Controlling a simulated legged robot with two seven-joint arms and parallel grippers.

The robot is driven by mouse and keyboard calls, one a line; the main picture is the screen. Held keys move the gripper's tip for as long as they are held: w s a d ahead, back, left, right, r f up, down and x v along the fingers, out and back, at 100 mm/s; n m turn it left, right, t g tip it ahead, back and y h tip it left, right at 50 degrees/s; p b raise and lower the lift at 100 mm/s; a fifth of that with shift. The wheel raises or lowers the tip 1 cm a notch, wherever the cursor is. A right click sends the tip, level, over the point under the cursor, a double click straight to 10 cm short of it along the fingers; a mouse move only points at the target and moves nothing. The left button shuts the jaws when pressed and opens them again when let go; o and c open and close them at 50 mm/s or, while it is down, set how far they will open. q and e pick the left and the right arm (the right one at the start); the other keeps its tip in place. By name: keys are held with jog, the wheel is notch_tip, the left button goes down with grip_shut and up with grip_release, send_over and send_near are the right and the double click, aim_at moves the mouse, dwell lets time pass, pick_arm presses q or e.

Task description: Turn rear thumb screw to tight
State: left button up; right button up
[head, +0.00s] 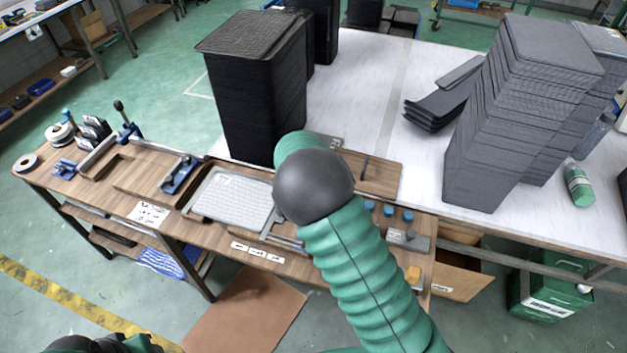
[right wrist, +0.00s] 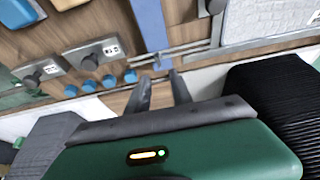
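In the right wrist view two dark thumb screws sit on grey labelled plates on the wooden bench: one at the left (right wrist: 38,74), the other nearer the middle (right wrist: 97,54). I cannot tell which is the rear one or how tight either is. In the head view one dark knob shows on a grey plate (head: 409,234) at the bench's right end. My right gripper (right wrist: 160,78) has its two fingers apart with nothing seen between them. It is over the bench, to the right of both screws and apart from them. In the head view my right arm hides it. My left gripper is not in view.
Several blue knobs (right wrist: 110,81) stand between the screws and my right gripper. A grey gridded tray panel (head: 235,198) lies on the bench (head: 150,212). Tall stacks of dark panels (head: 255,100) (head: 510,115) stand on the white table (head: 375,80) behind.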

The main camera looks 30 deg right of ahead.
jog(key=v, duration=0.8)
jog(key=shift+r, duration=0.2)
jog(key=shift+s+a, duration=0.1)
